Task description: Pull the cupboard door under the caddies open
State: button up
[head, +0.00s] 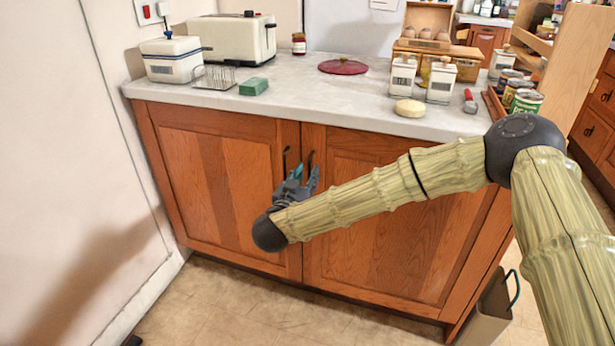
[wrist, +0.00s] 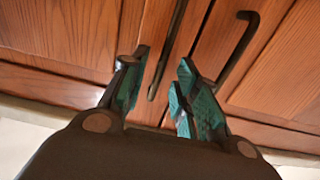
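The wooden right cupboard door (head: 385,215) is under two white caddies (head: 402,76) on the worktop and looks closed, flush with the left door. Its dark bar handle (head: 310,159) is near its upper left corner. My gripper (head: 301,175) is in front of the doors at this handle. In the wrist view, which looks upside down, my gripper (wrist: 163,62) is open, with teal-padded fingers on either side of the right door's handle (wrist: 170,45). A gap shows on both sides of the handle.
The left door (head: 215,185) has its own handle (head: 285,160), close beside; it also shows right of my fingers in the wrist view (wrist: 241,50). A bin (head: 490,310) stands at the cupboard's right end. The floor (head: 230,305) in front is clear.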

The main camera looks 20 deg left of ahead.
jog(key=shift+w, duration=0.65)
jog(key=shift+c, duration=0.4)
grip_shut()
